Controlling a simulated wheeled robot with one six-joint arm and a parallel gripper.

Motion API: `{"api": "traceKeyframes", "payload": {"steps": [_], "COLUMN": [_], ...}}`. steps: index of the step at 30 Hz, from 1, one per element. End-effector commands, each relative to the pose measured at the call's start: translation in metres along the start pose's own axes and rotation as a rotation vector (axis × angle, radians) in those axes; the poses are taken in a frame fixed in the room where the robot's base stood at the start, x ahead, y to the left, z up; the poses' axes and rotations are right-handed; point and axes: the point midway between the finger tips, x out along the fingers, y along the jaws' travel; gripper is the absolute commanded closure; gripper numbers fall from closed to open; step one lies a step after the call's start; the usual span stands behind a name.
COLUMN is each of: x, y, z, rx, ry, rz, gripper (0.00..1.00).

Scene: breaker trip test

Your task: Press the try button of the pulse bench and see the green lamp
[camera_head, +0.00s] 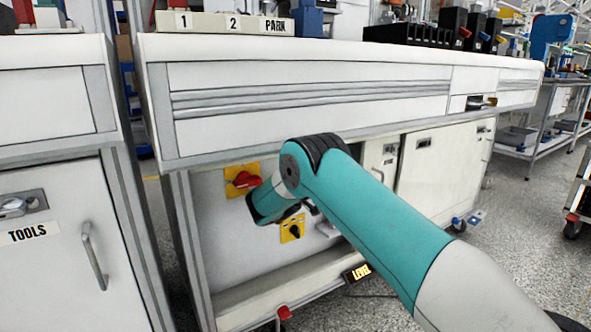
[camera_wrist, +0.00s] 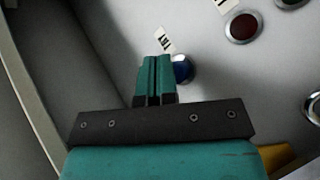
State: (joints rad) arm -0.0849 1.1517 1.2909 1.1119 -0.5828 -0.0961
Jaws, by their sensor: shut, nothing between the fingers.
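In the wrist view my gripper (camera_wrist: 155,62) is shut and empty, its teal fingertips close to a grey panel. A blue round button (camera_wrist: 183,68) with a metal rim sits just right of the fingertips, partly hidden by them. I cannot tell whether they touch it. A small white label (camera_wrist: 163,41), too blurred to read surely, is beside the button. A dark red round lamp or button (camera_wrist: 241,27) is up and right. No lit green lamp shows. In the head view my arm hides most of the gripper in front of the bench's lower panel (camera_head: 225,243).
A red switch on a yellow plate (camera_head: 236,190) and a black knob on a yellow plate (camera_head: 291,238) are beside my arm. A LEVEL sign (camera_head: 357,273) is below. The worktop (camera_head: 330,50) overhangs the panel. A TOOLS cabinet (camera_head: 60,270) stands left.

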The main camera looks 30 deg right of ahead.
Motion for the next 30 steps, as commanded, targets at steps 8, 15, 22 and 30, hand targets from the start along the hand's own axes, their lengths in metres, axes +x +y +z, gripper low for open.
{"api": "traceKeyframes", "payload": {"steps": [8,15,22,30], "x": [0.0005,0.0024,0.0045,0.0068], "y": [-0.0005,-0.0022,-0.0035,-0.0049], "z": [-0.0003,-0.0015,-0.0030,-0.0047], "rx": [0.000,0.001,0.001,0.000], "ry": [0.000,0.000,0.000,0.000], "rz": [0.000,-0.001,0.000,0.000], "gripper": [1.00,1.00,1.00,1.00]}}
